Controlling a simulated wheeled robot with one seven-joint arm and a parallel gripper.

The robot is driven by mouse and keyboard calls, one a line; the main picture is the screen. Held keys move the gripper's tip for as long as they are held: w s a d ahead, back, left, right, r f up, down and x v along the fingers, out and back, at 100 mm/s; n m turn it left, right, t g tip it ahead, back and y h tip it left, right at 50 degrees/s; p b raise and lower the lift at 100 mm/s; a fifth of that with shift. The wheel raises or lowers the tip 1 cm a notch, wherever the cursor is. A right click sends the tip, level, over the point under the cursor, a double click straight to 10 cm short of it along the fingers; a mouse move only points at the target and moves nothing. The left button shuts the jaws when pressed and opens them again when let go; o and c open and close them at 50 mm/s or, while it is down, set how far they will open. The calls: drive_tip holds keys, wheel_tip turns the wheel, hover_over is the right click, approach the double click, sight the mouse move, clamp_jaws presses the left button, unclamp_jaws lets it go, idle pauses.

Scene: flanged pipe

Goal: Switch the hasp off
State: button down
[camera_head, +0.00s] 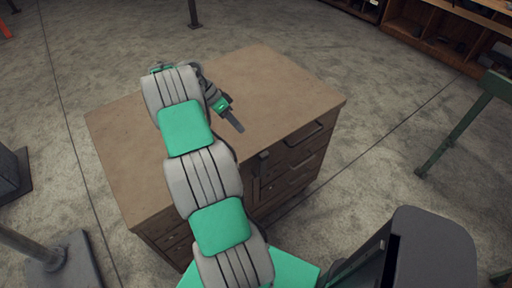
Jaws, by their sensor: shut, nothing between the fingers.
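A brown drawer cabinet (285,75) stands in the middle of the head view. A small dark fitting (263,157), which looks like the hasp, sits at the top of the cabinet's front face, beside a vertical strip. Its on or off position is too small to tell. My gripper (238,127) is shut and empty. It appears above the cabinet top near the front edge, up and left of the dark fitting in the picture, and apart from it. My arm hides part of the cabinet top and front.
Drawers with dark handles (304,133) fill the right part of the cabinet front. A green-legged table (459,130) stands at the right, and wooden shelving (410,32) at the top right. A dark grey object (432,255) is at the lower right. Open concrete floor surrounds the cabinet.

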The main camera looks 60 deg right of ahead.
sight(257, 153)
drive_tip(key=x, duration=0.6)
drive_tip(key=s, duration=0.1)
drive_tip(key=s+a, duration=0.1)
drive_tip(key=s, duration=0.2)
drive_tip(key=shift+a+f, duration=0.3)
drive_tip(key=shift+f, duration=0.25)
drive_tip(key=shift+d, duration=0.1)
drive_tip(key=shift+s, duration=0.15)
drive_tip(key=shift+s, duration=0.1)
